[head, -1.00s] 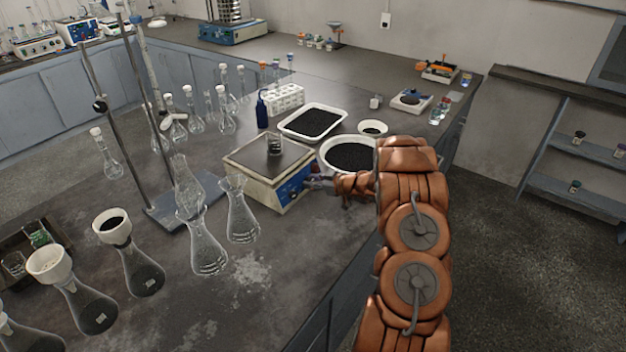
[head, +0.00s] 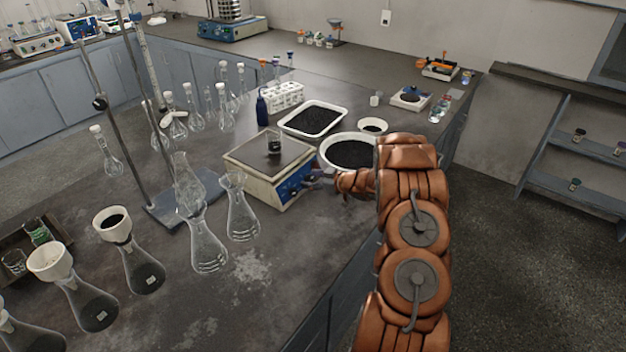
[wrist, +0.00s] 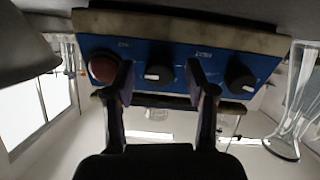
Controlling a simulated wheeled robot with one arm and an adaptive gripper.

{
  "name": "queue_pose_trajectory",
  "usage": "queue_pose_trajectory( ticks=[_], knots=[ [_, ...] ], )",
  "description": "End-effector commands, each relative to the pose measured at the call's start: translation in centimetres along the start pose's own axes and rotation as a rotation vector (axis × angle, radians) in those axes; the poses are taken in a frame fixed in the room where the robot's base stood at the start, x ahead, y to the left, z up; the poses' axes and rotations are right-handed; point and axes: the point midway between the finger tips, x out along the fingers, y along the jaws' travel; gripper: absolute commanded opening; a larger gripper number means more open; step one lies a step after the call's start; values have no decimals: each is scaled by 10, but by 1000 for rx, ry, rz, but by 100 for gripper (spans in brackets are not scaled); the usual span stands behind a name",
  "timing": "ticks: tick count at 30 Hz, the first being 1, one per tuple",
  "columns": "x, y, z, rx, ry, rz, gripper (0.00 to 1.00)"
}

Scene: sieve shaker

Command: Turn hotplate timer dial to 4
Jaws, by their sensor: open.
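The hotplate (head: 262,160) has a flat grey top and a blue front panel and stands on the bench. In the wrist view its blue panel (wrist: 180,55) carries a reddish knob (wrist: 103,68) at left, a dark middle dial (wrist: 158,74) and a dark right dial (wrist: 240,77). The small labels are too blurred to read, so I cannot tell which is the timer. My gripper (wrist: 162,84) is open, its two fingers on either side of the middle dial, with no clear contact. In the head view my gripper (head: 318,181) is at the panel, partly hidden by my arm.
The bench's front edge is below my arm.

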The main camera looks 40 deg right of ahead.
Motion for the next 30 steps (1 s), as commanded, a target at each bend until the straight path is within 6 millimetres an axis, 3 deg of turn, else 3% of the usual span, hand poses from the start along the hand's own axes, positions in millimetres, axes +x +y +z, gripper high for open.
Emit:
queue_pose_trajectory(
  ticks=[5,21,30],
  knots=[
    [-12,1,0,0,-2,2,56],
    [-105,2,0,-2,-2,4,56],
    [-120,0,0,1,0,0,56]
  ],
)
